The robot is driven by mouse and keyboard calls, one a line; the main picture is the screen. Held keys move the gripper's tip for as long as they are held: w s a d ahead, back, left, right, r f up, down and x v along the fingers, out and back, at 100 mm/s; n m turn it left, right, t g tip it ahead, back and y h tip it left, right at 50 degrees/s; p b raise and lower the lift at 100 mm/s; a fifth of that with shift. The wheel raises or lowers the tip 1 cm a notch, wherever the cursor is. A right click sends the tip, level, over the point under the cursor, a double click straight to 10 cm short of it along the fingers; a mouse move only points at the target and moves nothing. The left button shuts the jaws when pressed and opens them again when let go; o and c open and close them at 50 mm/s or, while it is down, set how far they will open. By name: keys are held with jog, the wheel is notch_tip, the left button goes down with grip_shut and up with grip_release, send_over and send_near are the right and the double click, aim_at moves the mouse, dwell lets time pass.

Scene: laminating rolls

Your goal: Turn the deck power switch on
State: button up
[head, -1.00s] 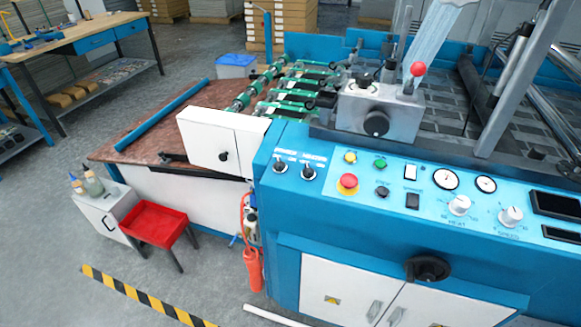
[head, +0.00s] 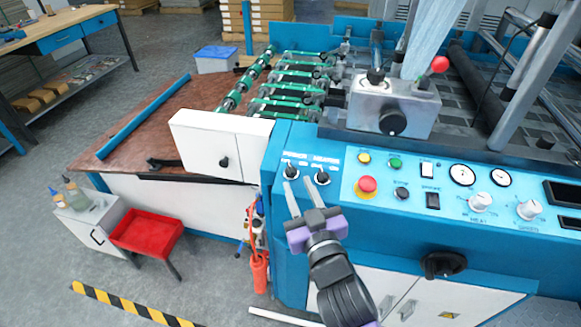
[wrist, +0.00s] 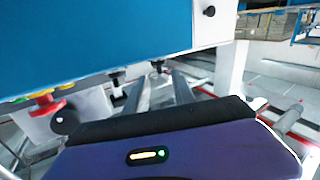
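The blue machine's control panel (head: 345,186) carries two black rotary switches at its left end, a left one (head: 291,171) and a right one (head: 322,177). Labels are too small to read surely, so I cannot tell which is the deck power switch. My gripper (head: 297,184) has its two fingers apart and empty, just in front of the rotary switches. In the wrist view, my gripper (wrist: 158,88) points toward two dark knobs, the nearer-looking one (wrist: 116,80) left of the other (wrist: 158,67). Contact is not clear.
A red emergency button (head: 367,185), yellow (head: 364,158) and green (head: 394,163) buttons, gauges and dials sit right of the switches. A white box (head: 215,147) juts out to the left.

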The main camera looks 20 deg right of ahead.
aim_at(293, 174)
jog(key=w, duration=0.4)
jog(key=w+p, duration=0.1)
jog(key=w, duration=0.2)
jog(key=shift+d, duration=0.4)
grip_shut()
